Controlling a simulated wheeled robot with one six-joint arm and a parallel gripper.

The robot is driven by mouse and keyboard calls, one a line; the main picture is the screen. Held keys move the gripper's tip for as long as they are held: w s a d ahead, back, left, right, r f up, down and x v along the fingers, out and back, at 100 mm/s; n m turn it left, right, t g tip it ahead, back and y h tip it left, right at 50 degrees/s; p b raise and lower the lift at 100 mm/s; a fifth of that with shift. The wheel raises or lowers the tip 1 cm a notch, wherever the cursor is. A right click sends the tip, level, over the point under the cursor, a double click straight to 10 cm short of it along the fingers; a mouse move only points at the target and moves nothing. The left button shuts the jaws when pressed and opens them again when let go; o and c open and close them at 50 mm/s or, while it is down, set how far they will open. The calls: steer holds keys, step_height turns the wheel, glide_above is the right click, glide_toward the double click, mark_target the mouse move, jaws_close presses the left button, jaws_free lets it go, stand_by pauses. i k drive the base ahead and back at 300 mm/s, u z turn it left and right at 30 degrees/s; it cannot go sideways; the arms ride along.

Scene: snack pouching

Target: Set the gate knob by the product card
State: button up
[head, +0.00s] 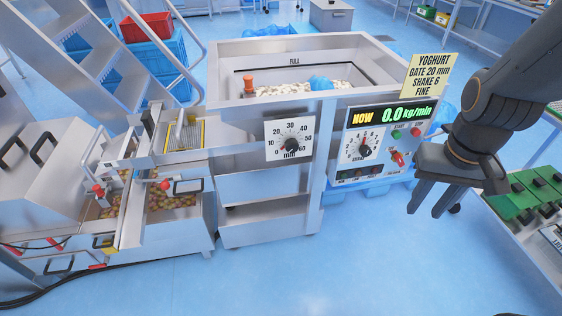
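The product card (430,77) is a yellow sheet at the right of the hopper. It reads YOGHURT, GATE 20 mm, SHAKE 6, FINE. The gate knob (291,144) is a dark knob on a white dial (272,131) marked 0 to 60 mm on the hopper's front. Its pointer seems to face the low end near 0, but it is small. My gripper (424,213) hangs at the right, pointing down, well apart from the knob. Its two fingers look spread with a gap and nothing between them.
A control panel (342,176) right of the dial has a second numbered knob (364,152), buttons, a red switch (398,158) and a display reading NOW 0.0 kg/min. The hopper (225,62) holds pale pieces and a blue item. A bench with green parts (521,200) stands right. Front floor is clear.

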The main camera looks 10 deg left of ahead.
mark_target(290, 145)
steer(key=u, duration=0.5)
steer(key=k, duration=1.1)
steer(key=z, duration=0.05)
steer(key=i, duration=0.65)
steer(key=z, duration=0.65)
